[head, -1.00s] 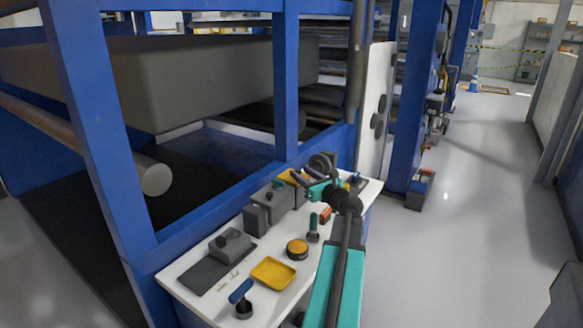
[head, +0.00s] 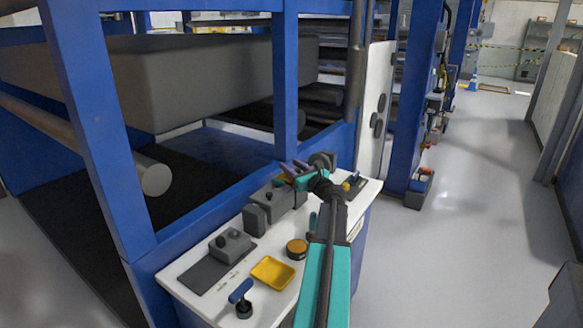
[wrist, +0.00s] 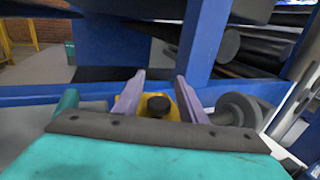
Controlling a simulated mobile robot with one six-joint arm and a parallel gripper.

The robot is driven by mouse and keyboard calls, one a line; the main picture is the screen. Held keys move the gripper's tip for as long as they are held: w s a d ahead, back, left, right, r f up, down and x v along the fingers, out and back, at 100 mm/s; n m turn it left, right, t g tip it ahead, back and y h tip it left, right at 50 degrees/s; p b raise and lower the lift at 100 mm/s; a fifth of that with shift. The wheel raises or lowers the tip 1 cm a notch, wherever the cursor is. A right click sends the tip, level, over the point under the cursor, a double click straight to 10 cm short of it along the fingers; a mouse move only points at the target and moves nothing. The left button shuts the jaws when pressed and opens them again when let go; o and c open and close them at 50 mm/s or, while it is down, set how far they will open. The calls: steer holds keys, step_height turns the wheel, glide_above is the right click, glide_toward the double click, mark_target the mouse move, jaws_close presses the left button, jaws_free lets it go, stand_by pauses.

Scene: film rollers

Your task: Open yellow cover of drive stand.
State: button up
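A yellow part with a black knob (wrist: 158,104), which looks like the yellow cover, shows between my fingers in the wrist view. My gripper (wrist: 160,79) is open, with one purple finger on each side of it. I cannot tell whether either finger touches it. In the head view my gripper (head: 290,167) is over the back of the white console, beside a grey box. There the yellow part is mostly hidden by my gripper, so I cannot see whether it is raised.
The white console top (head: 200,275) carries a yellow tray (head: 272,272), a round orange-topped knob (head: 297,248), a blue-handled lever (head: 241,292) and grey control boxes (head: 231,243). A blue frame post (head: 285,90) stands behind my gripper. Open floor (head: 475,190) lies to the right.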

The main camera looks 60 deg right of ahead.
jaws_close()
